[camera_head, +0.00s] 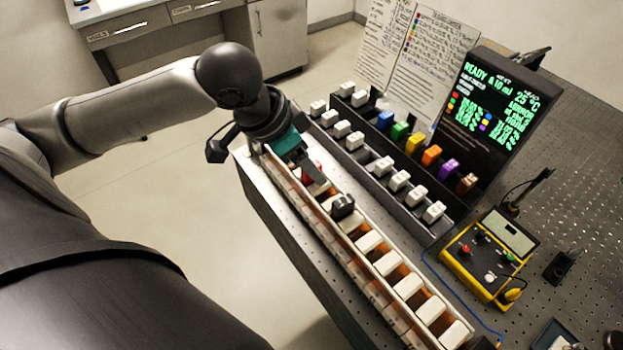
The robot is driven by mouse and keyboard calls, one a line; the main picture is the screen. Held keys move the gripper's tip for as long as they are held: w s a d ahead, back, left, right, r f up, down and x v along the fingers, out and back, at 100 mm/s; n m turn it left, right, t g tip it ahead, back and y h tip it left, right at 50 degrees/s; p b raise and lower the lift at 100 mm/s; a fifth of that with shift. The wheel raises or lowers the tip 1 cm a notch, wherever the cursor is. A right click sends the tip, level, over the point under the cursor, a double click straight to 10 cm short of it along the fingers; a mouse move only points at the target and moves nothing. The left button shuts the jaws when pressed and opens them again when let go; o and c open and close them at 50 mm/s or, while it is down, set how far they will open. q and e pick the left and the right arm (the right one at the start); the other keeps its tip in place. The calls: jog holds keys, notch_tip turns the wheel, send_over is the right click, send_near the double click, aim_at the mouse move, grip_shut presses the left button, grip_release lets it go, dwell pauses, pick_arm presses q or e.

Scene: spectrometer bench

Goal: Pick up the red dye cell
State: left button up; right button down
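The red dye cell (308,167) shows as a small red patch at the far end of the long front rack (375,310). My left gripper (313,176) comes in from the left and points down over that end of the rack, right at the red cell. A grey finger covers part of the cell. I cannot tell whether the fingers touch it or how far apart they are. My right gripper is not in view.
The front rack also holds a dark block (343,207) and several white-capped pieces (387,263). Behind it, a dark rack holds white pieces (399,180) and blue, green, yellow, orange, purple and brown cells. A display (495,110) and yellow meter (490,257) stand right.

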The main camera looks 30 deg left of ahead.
pick_arm(q)
jog(key=a+r+n, duration=0.1)
jog(key=a+r, duration=0.3)
jog(key=r, duration=0.2)
jog(key=shift+y, duration=0.3)
jog(key=b+x, duration=0.1)
jog(key=x, duration=0.9)
jog(key=shift+a, duration=0.15)
jog(key=shift+s+a+b+x, duration=0.1)
jog(key=shift+a+b+x, duration=0.1)
jog(key=shift+x, duration=0.7)
jog(key=shift+s+a+b+x, duration=0.1)
jog(key=shift+b+x, duration=0.1)
jog(key=shift+x, duration=0.65)
jog(key=shift+a+b+x, duration=0.1)
jog(key=shift+b+x, duration=0.1)
jog(key=shift+x, duration=0.7)
jog(key=shift+d+f, duration=0.1)
jog(key=shift+d, duration=0.1)
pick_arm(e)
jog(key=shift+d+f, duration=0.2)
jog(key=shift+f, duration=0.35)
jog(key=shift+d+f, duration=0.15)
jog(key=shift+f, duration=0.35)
pick_arm(q)
jog(key=shift+c, duration=0.4)
grip_shut()
